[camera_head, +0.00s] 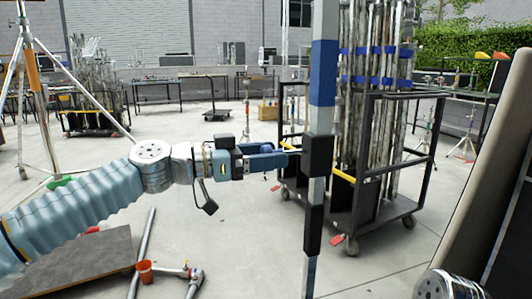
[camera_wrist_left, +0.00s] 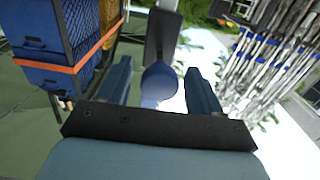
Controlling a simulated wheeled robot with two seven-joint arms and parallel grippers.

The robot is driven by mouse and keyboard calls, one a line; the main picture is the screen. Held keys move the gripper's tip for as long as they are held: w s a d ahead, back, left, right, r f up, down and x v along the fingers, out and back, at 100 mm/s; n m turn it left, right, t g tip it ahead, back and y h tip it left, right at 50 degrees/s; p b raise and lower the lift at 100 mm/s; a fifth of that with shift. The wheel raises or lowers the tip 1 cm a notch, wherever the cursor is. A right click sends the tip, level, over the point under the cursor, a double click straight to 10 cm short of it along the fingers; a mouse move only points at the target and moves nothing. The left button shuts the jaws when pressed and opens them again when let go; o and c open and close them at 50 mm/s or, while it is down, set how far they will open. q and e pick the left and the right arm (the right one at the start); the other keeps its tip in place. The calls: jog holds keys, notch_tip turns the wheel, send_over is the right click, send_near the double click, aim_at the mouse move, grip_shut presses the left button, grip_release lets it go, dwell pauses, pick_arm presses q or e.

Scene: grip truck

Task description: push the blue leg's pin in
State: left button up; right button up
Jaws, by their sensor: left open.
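The blue leg (camera_head: 322,75) is an upright metal pole with a blue band, standing right of centre in the head view. It carries an upper black collar (camera_head: 318,155) and a lower black collar (camera_head: 313,230). My left gripper (camera_head: 284,155) points right, with its fingertips close to the upper collar's left side; contact is unclear. In the left wrist view my left gripper (camera_wrist_left: 158,78) is open. A round blue knob (camera_wrist_left: 160,80), possibly the pin's head, shows between its fingers, in front of a black block (camera_wrist_left: 163,30). How far the pin sits in is unclear. My right gripper is out of view.
A black wheeled cart (camera_head: 345,205) with tall metal poles stands close behind the leg. A tripod stand (camera_head: 30,75) is at far left. Open floor lies between.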

aim_at(290, 151)
pick_arm(q)
grip_shut()
jog(key=x, duration=0.4)
jog(key=shift+w+d+p, duration=0.1)
jog(key=shift+d+p, duration=0.2)
jog(key=shift+c, duration=2.2)
grip_release()
jog(key=shift+r, duration=0.1)
jog(key=o, duration=0.4)
jog(key=shift+d, duration=0.15)
jog(key=shift+o, duration=0.2)
